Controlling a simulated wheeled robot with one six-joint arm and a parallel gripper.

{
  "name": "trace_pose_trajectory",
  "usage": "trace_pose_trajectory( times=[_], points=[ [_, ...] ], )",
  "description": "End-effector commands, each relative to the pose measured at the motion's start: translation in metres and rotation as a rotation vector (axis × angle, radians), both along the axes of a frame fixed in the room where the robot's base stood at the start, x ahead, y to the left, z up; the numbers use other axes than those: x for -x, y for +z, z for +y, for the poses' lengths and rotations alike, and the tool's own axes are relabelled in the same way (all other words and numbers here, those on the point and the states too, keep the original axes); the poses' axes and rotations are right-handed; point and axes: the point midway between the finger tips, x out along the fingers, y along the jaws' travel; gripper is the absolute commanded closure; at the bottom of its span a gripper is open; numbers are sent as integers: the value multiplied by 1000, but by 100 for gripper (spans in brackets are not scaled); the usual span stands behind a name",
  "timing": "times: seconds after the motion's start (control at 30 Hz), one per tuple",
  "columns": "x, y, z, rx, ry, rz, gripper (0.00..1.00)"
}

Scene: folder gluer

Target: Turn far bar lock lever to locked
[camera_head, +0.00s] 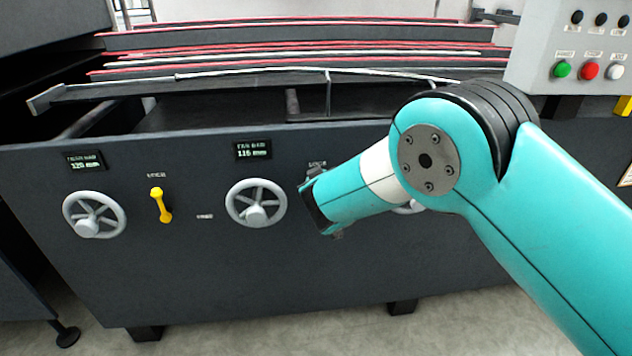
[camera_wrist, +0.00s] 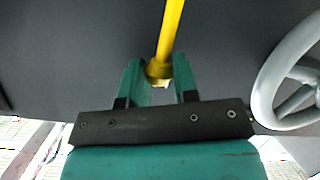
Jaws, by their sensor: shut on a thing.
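A yellow lock lever (camera_wrist: 171,30) runs down from the top edge of the wrist view. Its lower end sits between the two green fingers of my gripper (camera_wrist: 159,82), which are closed on it. In the head view my gripper (camera_head: 314,205) is against the dark front panel, just right of the handwheel under the 116 mm display (camera_head: 254,149). The held lever is hidden there behind my gripper and arm, so its angle against any lock marks cannot be read.
Another yellow lever (camera_head: 161,204) stands nearly upright left of the middle handwheel (camera_head: 256,203). A left handwheel (camera_head: 94,214) sits below the 120 mm display (camera_head: 86,161). A grey button box (camera_head: 575,50) hangs at upper right. A handwheel (camera_wrist: 290,80) is close on the right in the wrist view.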

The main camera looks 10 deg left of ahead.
Motion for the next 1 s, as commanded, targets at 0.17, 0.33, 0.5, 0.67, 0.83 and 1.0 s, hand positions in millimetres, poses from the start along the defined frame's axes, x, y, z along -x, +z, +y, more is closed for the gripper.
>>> trace_pose_trajectory(
  times=[0.17, 0.33, 0.5, 0.67, 0.83, 1.0],
  points=[
    [2, -8, -3, 16, -2, 13, 50],
    [1, -5, -1, 9, 0, 8, 47],
    [3, -2, 0, 6, 0, 6, 47],
    [18, 5, -4, 6, 2, 5, 47],
    [52, 17, -15, 8, 4, 6, 47],
    [92, 31, -28, 9, 4, 7, 47]
  ],
)
